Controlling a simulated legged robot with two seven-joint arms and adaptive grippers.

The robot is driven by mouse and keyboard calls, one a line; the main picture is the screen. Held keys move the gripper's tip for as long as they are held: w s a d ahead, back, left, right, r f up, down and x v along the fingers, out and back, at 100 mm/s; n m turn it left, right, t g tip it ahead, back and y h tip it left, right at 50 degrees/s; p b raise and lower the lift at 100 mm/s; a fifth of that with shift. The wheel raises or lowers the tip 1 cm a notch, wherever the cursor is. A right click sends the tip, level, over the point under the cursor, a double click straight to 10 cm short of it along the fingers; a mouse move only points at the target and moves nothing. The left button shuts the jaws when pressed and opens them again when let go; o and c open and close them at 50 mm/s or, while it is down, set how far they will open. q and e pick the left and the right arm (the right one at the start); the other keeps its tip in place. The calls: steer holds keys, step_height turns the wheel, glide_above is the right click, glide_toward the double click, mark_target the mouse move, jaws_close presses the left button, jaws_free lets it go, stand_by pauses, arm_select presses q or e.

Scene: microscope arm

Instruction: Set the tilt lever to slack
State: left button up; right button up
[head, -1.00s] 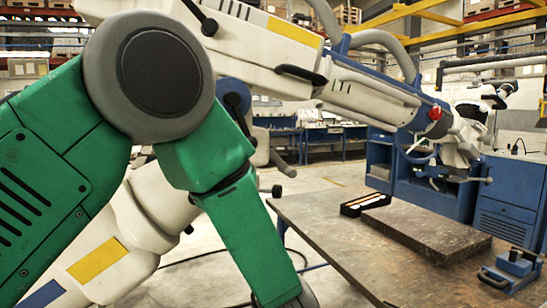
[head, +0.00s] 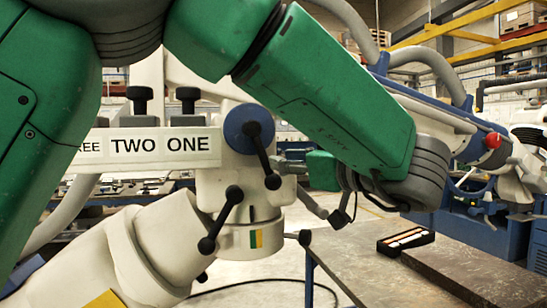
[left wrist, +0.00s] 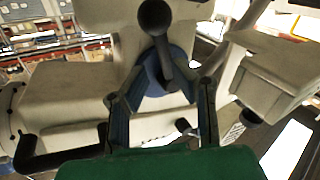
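A black lever with ball ends (head: 262,155) sits on a blue round hub (head: 240,120) of the white microscope arm; it hangs down and slightly right. In the left wrist view the black lever (left wrist: 160,45) stands ahead of the blue hub. A second black ball-ended lever (head: 220,218) slants below, beside a green and yellow mark (head: 256,239). I cannot tell which is the tilt lever. My left gripper (head: 292,168) is right of the hub lever, pointing left. In the left wrist view its fingers (left wrist: 160,95) are apart with nothing held. My right gripper is out of view.
A white panel marked TWO ONE (head: 150,148) with black knobs is left of the hub. A table (head: 450,245) at the right bears a black tray (head: 405,241) and a dark slab. White arm housing surrounds the levers closely.

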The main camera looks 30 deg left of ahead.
mark_target(267, 158)
arm_select(q)
steer(key=x, duration=0.7)
steer(key=shift+s+f, duration=0.2)
steer(key=shift+s, duration=0.15)
steer(key=shift+d+r, duration=0.2)
steer(key=shift+d, duration=0.75)
jaws_close()
steer(key=shift+s+a, duration=0.1)
steer(key=shift+a, duration=0.3)
